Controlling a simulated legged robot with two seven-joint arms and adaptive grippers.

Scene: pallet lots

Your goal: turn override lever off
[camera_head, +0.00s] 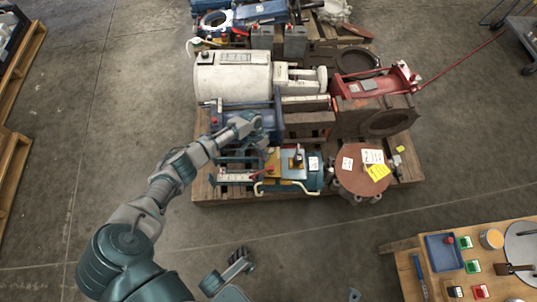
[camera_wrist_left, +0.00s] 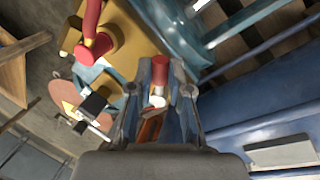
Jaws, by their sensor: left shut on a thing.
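A teal-and-yellow valve unit (camera_head: 288,183) lies at the front of the pallet. In the wrist view its yellow body (camera_wrist_left: 130,38) shows at the top, with a red handle (camera_wrist_left: 92,45) to the left of my fingers. My left gripper (camera_head: 262,143) reaches down over the back of this unit. In the wrist view my left gripper (camera_wrist_left: 160,92) is shut on a red-ended lever (camera_wrist_left: 160,72), which stands between the two fingers. A whitish part shows below the red end. The lever's base is hidden. A dark gripper, seemingly my right (camera_head: 239,257), is low over the floor, away from the pallet.
The pallet (camera_head: 215,190) is crowded. A blue machine (camera_head: 262,120) stands close beside my left gripper, a white tank (camera_head: 232,78) behind it. A rusty round flange (camera_head: 360,182) with tags lies to the right. A wooden table (camera_head: 405,262) stands front right. Floor between is clear.

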